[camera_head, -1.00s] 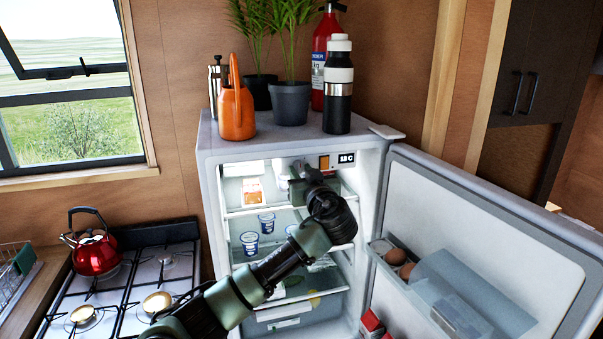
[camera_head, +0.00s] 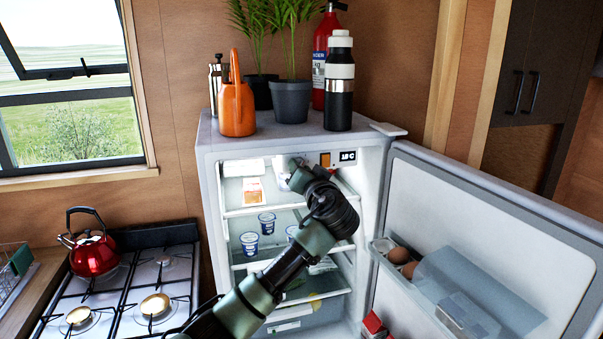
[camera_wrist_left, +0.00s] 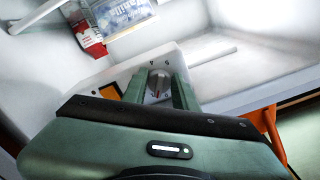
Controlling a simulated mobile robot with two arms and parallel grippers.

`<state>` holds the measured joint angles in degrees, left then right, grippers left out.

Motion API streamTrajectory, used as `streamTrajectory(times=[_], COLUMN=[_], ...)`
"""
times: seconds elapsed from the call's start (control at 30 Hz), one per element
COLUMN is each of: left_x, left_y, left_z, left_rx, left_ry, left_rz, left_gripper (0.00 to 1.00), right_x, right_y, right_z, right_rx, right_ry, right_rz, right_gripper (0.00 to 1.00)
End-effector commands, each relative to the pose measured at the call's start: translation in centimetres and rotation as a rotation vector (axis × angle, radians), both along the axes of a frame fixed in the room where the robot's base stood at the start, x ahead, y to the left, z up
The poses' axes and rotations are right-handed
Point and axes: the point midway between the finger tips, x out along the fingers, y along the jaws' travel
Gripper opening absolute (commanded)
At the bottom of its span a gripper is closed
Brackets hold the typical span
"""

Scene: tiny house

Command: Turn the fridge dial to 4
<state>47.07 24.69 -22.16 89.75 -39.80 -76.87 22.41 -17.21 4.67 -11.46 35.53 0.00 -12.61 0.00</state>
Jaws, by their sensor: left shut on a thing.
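The open fridge (camera_head: 208,165) stands in the middle of the head view. Its dial (camera_wrist_left: 159,84) is a small grey knob with a reddish mark, seen in the left wrist view on a pale panel. My left gripper (camera_wrist_left: 158,90) is shut on the dial, one green finger on each side. In the head view, my left gripper (camera_head: 296,168) reaches to the top inside of the fridge, and the arm hides the dial there. A small display (camera_head: 347,156) at the upper right reads about 1.8 C. My right gripper is not in view.
The fridge door (camera_head: 490,230) is open to the right, with eggs (camera_head: 398,255) in its rack. An orange watering can (camera_head: 237,108), plants and a black-and-white bottle (camera_head: 339,90) stand on top. A stove (camera_head: 120,290) is at left.

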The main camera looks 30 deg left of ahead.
Motion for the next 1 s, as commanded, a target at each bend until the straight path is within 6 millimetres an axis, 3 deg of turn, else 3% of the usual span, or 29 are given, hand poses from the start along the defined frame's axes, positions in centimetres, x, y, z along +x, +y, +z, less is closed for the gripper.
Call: streamTrajectory(times=[1.0], left_x=[-0.2], left_y=[0.1], left_z=[0.5], left_rx=[0.628], left_ry=[0.736], left_rz=[-0.001], left_gripper=[0.00], right_x=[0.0], right_y=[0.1], right_z=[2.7], right_rx=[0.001], right_ry=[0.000], right_rz=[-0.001], right_gripper=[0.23])
